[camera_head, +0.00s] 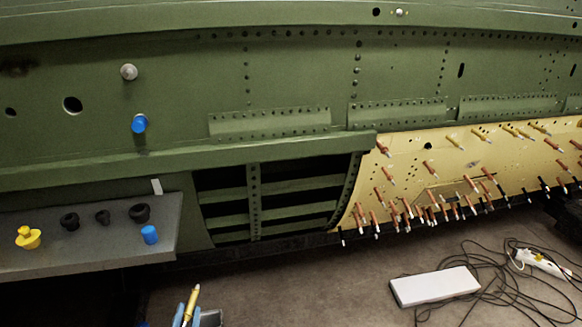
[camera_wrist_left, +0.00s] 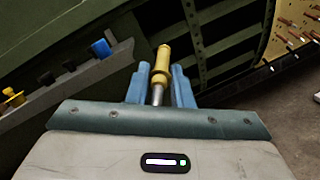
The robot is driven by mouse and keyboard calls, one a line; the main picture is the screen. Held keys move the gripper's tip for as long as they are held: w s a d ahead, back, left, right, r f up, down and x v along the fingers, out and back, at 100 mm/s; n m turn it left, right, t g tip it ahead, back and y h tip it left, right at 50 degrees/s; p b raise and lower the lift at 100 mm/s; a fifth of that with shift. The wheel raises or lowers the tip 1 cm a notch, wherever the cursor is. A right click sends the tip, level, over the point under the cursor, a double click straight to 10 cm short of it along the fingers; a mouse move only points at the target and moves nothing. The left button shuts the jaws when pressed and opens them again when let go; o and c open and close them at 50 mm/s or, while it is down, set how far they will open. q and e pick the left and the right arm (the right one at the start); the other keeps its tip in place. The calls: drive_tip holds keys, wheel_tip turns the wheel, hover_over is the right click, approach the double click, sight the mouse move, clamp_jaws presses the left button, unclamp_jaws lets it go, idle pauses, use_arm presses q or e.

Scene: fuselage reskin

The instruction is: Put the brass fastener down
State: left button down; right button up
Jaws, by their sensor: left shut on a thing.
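The brass fastener (camera_head: 191,303) shows at the bottom of the head view, standing up between the blue fingers of my left gripper (camera_head: 187,318). In the left wrist view the brass fastener (camera_wrist_left: 161,62) has a yellow-gold body and a grey metal shank. The left gripper (camera_wrist_left: 160,84) is shut on it, with one blue finger on each side. The fastener is in the air, apart from the grey shelf (camera_head: 90,258) at the left. My right gripper is not in view.
On the shelf are a yellow knobbed part (camera_head: 28,238), several black round parts (camera_head: 102,217) and a blue cap (camera_head: 150,234). The green fuselage (camera_head: 290,90) stands behind, with pins sticking out of its yellow panel (camera_head: 410,165). A white box (camera_head: 435,286) and cables lie on the floor.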

use_arm(q)
drive_tip(key=shift+w+d+r+h, duration=0.2)
drive_tip(key=shift+d+r+h, duration=0.1)
drive_tip(key=shift+r, duration=0.1)
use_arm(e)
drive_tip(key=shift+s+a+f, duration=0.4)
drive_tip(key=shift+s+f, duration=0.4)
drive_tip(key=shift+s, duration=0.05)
